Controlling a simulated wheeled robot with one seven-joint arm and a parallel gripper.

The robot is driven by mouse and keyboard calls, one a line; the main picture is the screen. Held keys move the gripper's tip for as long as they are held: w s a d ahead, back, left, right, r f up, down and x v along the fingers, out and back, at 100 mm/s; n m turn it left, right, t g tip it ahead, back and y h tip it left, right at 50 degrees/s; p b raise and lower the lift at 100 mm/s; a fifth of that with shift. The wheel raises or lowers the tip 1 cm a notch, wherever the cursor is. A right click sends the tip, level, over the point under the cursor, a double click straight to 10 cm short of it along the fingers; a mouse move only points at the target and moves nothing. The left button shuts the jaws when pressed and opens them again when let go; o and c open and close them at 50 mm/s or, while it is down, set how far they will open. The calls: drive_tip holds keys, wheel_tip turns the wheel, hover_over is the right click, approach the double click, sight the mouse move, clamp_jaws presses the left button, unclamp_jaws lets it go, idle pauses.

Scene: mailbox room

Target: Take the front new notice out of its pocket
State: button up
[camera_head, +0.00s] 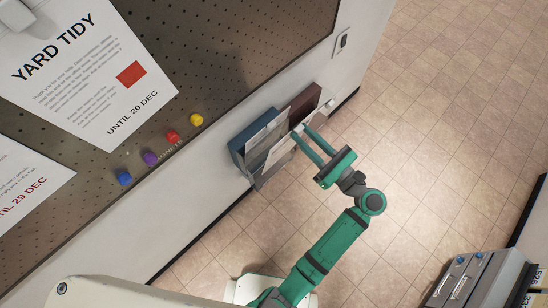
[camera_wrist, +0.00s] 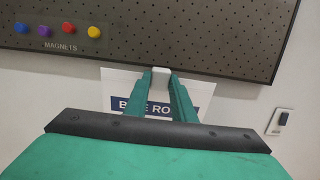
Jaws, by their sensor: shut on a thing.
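My gripper (camera_head: 300,131) has its two teal fingers shut on the top edge of a white notice, the front new notice (camera_wrist: 118,85). In the wrist view the fingertips (camera_wrist: 161,76) pinch a small white tab at its top. A blue band with partly hidden white lettering crosses the sheet. In the head view the notice (camera_head: 280,152) stands at the wall pockets, with a blue holder (camera_head: 237,145) and a dark red one (camera_head: 306,100) beside it. Its lower part is hidden in the wrist view by my gripper body, and I cannot tell how deep it sits.
A dark perforated board (camera_head: 235,60) hangs above the pockets with a "YARD TIDY" notice (camera_head: 85,75). Blue, purple, red and yellow magnets (camera_head: 196,119) line its lower edge. A wall switch (camera_head: 342,41) is further along. Grey boxes (camera_head: 485,278) stand lower right. The tiled floor is clear.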

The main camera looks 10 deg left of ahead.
drive_tip(key=shift+s+d, duration=0.15)
drive_tip(key=shift+d, duration=0.1)
drive_tip(key=r+v, duration=0.1)
drive_tip(key=v, duration=0.5)
drive_tip(key=shift+s+d, duration=0.25)
drive_tip(key=shift+d, duration=0.05)
idle(0.5)
